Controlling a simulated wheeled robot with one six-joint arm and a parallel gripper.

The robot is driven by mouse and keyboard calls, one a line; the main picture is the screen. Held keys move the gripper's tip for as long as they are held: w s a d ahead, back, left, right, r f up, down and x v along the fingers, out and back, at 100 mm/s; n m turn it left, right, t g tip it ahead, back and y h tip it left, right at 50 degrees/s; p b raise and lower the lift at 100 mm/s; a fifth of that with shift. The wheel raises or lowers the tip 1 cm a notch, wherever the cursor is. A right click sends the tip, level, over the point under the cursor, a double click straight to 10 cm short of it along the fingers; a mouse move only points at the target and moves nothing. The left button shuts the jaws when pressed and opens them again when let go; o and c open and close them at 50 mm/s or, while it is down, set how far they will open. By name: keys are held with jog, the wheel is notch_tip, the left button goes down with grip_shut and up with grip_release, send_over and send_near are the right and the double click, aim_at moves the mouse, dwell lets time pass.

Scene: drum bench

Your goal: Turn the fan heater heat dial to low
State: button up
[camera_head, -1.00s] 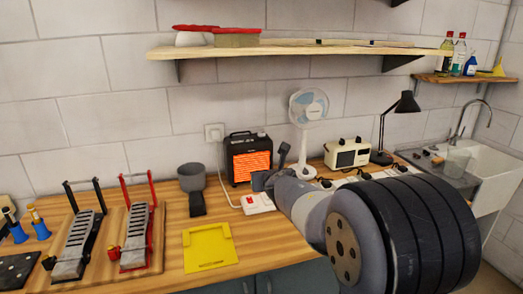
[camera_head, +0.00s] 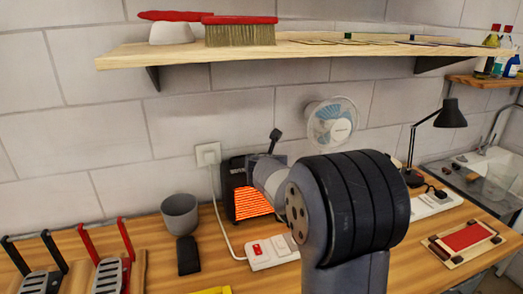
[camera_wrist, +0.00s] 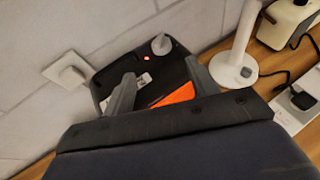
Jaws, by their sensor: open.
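The fan heater (camera_head: 250,204) is a black box with a glowing orange grille, standing against the wall at the back of the bench. My arm and gripper partly cover its right and upper side in the head view. In the wrist view, the heater's black top (camera_wrist: 170,70) carries a pale grey knob (camera_wrist: 160,44), likely the heat dial, and a small lit red light. The dial's markings are too small to read. My gripper (camera_wrist: 160,70) is open and empty over the heater, its two fingers spread, with the knob beyond and between them.
A white fan (camera_head: 332,124) stands right of the heater; its base is close to my right finger in the wrist view. A wall socket (camera_head: 208,154), a power strip (camera_head: 272,252) and a grey cup (camera_head: 180,213) are nearby. A wooden shelf (camera_head: 300,50) overhangs.

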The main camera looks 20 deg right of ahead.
jog(key=p+x, duration=0.1)
jog(key=x, duration=0.9)
jog(key=shift+w+d+p, duration=0.15)
jog(key=shift+w+p, duration=0.05)
jog(key=shift+p, duration=0.15)
jog(key=shift+c, duration=0.4)
jog(key=c, duration=0.9)
